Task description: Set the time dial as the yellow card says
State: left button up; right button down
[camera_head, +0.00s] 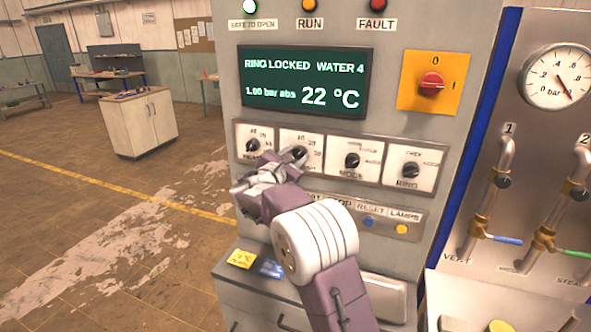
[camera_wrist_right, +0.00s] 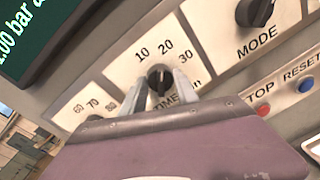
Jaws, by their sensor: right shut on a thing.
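The time dial (camera_wrist_right: 159,78) is a black knob on a white plate marked 10, 20 and 30 min in the right wrist view. It is the second dial from the left in the head view (camera_head: 300,153). My right gripper (camera_wrist_right: 160,92) is shut on the time dial, one finger on each side. In the head view my right gripper (camera_head: 293,157) partly covers the dial's plate. The dial's exact pointer position is hard to read. The yellow card (camera_head: 242,259) lies on the ledge below the panel; its text is too small to read. My left gripper is not in view.
Other dials flank it: a heat dial (camera_head: 252,146), the mode dial (camera_head: 352,160) and the ring dial (camera_head: 410,170). A blue card (camera_head: 271,268) lies beside the yellow card. The screen (camera_head: 305,82) reads RING LOCKED, 22 °C. A red switch (camera_head: 432,84) and buttons are nearby.

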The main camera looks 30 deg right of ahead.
jog(key=shift+m+b, duration=0.7)
jog(key=shift+b, duration=0.2)
jog(key=shift+r, duration=0.1)
jog(key=c, duration=0.9)
grip_release()
jog(key=shift+d, duration=0.1)
jog(key=b+v, duration=0.2)
jog(key=v, duration=0.7)
jog(key=shift+b, duration=0.3)
